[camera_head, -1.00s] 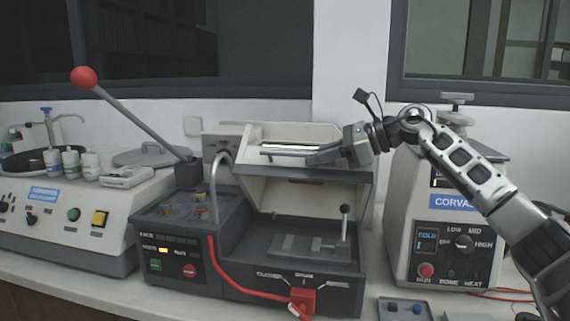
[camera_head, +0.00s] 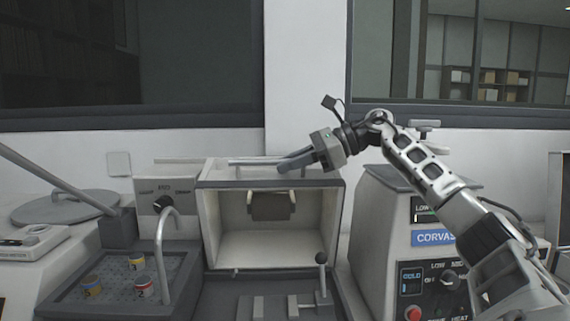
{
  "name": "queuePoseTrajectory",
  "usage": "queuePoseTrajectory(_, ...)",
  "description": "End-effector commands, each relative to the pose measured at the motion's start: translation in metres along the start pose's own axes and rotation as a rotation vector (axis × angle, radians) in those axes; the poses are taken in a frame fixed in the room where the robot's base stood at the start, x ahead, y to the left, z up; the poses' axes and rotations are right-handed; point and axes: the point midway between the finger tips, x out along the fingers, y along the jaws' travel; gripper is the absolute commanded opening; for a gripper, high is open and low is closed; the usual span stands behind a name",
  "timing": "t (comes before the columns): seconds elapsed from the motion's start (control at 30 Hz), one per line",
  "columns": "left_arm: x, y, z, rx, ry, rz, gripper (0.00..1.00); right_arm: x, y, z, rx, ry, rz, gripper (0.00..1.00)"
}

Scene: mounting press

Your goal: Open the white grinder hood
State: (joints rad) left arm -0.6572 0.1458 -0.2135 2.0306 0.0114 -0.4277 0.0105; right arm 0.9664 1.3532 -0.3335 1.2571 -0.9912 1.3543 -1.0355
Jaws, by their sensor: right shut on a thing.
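The white grinder hood (camera_head: 222,173) is raised, and the pale inside of the grinder (camera_head: 270,248) shows below its dark front edge. A grey-brown block (camera_head: 271,206) hangs at the back inside. The hood's grey bar handle (camera_head: 250,161) runs along the top. My right gripper (camera_head: 288,162) reaches in from the right and is shut on the right part of this handle; its fingers hide that end. My left gripper is out of view.
A control panel with a dial (camera_head: 163,203) and a bent grey tap (camera_head: 165,235) stand left of the grinder. A black-knobbed lever (camera_head: 321,260) rises in front. The CORVAS machine (camera_head: 385,235) stands close on the right, under my right arm.

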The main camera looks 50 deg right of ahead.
Motion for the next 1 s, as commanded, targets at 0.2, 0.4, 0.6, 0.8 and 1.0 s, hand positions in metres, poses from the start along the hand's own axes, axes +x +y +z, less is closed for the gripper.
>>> queuePoseTrajectory(0.2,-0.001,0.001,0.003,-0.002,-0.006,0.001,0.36,0.0,0.0,-0.002,0.0,0.006,0.001,0.0)
queuePoseTrajectory(0.4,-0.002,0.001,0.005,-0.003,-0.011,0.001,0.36,0.0,0.0,-0.002,0.0,0.006,0.001,0.22)
queuePoseTrajectory(0.6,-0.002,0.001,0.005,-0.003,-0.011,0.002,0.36,0.0,0.0,-0.001,0.0,0.004,0.001,0.22)
queuePoseTrajectory(0.8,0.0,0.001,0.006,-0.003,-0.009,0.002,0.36,-0.017,-0.001,-0.001,-0.001,0.002,-0.003,0.22)
queuePoseTrajectory(1.0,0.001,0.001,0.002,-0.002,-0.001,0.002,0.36,-0.062,-0.001,0.0,0.001,0.002,-0.005,0.22)
